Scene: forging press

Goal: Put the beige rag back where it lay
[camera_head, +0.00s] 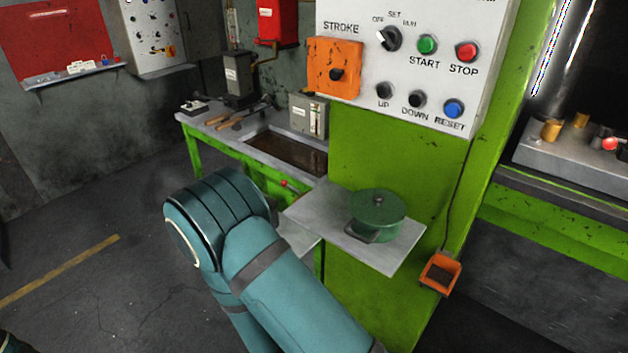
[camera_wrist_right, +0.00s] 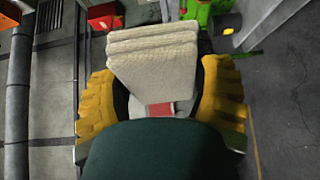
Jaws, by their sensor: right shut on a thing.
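The beige rag (camera_wrist_right: 155,62) is a folded, thick-looking cloth in the right wrist view. My right gripper (camera_wrist_right: 160,95) has yellow ribbed fingers on both sides of the rag's lower part and is shut on it. The rag sticks out past the fingers, tilted slightly. In the head view a teal arm link fills the lower middle, and neither the rag nor the right gripper shows there. My left gripper is not in view.
A grey shelf (camera_head: 398,262) on the green press column carries a round green device (camera_head: 377,212). Behind the arm stands a green workbench (camera_head: 200,150) with tools and a dark sunken tray (camera_head: 285,152). An orange box (camera_head: 440,273) hangs at right. Open floor lies left.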

